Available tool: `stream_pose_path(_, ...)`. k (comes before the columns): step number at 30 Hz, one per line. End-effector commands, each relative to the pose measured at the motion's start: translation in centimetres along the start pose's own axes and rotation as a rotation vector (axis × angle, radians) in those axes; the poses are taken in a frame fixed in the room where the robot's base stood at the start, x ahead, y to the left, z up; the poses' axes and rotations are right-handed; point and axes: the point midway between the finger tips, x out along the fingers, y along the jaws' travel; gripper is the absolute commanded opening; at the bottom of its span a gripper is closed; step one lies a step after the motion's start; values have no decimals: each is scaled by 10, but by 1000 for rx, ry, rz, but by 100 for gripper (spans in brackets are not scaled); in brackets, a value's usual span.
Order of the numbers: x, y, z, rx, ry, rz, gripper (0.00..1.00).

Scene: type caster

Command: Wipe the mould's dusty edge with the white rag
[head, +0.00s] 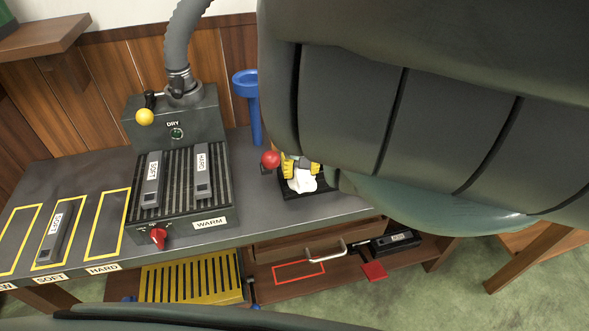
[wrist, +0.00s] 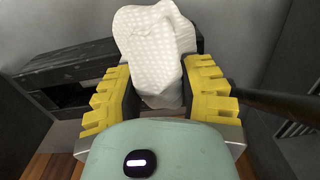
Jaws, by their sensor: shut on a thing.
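My gripper (head: 300,167), with yellow toothed fingers, is shut on the white rag (head: 302,184) above the right part of the bench. In the wrist view the rag (wrist: 150,45) is bunched and dimpled and stands up between the fingers (wrist: 158,88). A dark block (head: 290,196), seemingly the mould, lies at the rag in the head view. It also shows in the wrist view (wrist: 65,70), left of and behind the fingers, with a dark recess in its side. I cannot tell whether the rag touches its edge. Dust is not discernible.
A ribbed warm plate (head: 178,175) carries blocks marked SOFT and HARD. A red ball knob (head: 270,159) is just left of my gripper, and a blue funnel stand (head: 249,100) is behind. My arm hides the bench's right side.

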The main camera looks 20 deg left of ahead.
Motion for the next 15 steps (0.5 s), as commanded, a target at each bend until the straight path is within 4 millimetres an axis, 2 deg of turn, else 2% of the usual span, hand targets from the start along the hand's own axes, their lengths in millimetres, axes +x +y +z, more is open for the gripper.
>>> stream_pose_path(8, -2, 1, 0, 0, 0, 1, 0)
stream_pose_path(15, -23, 1, 0, 0, 1, 2, 0)
